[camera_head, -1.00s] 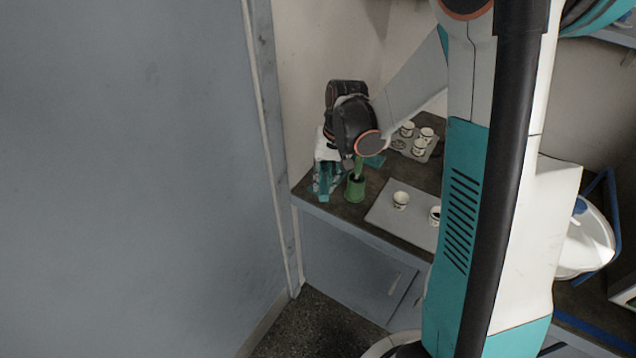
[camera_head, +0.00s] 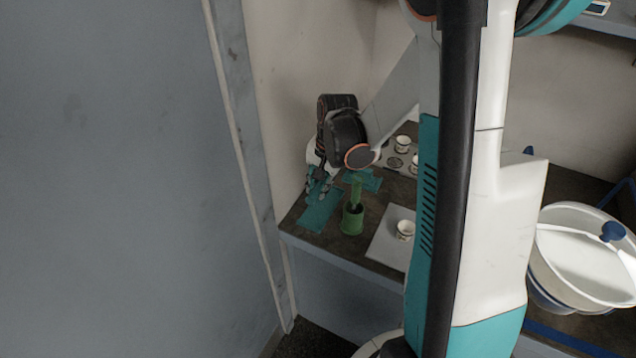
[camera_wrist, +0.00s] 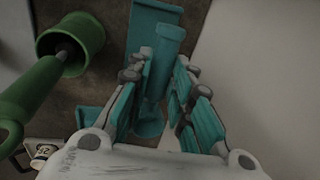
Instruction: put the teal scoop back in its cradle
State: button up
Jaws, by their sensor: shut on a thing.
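My gripper (camera_head: 318,188) is at the back left of the dark counter, low over a flat teal piece (camera_head: 320,213). In the wrist view its teal fingers (camera_wrist: 162,78) stand on both sides of a long teal thing, which I take for the teal scoop (camera_wrist: 168,45), and are shut on it. The scoop runs lengthwise between the fingers, and its near part is partly hidden by them. A teal surface (camera_wrist: 90,114) shows beneath and beside the gripper. I cannot make out the cradle's shape for certain.
A green pot (camera_head: 352,222) with a green-handled tool (camera_head: 356,190) stands close right of the gripper. Another teal piece (camera_head: 366,180) lies behind. A pale tray (camera_head: 385,240) with a cup (camera_head: 405,229) is to the right. A wall is close on the left.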

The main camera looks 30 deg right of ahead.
aim_at(317, 211)
jog(key=shift+f+b, duration=2.9)
jog(key=shift+f, duration=0.95)
jog(key=shift+f+b, duration=0.35)
jog(key=shift+f, duration=0.05)
jog(key=o, duration=1)
jog(key=shift+o, duration=0.2)
jog(key=shift+r, duration=0.1)
jog(key=shift+r+p, duration=2.5)
jog(key=shift+r, duration=1)
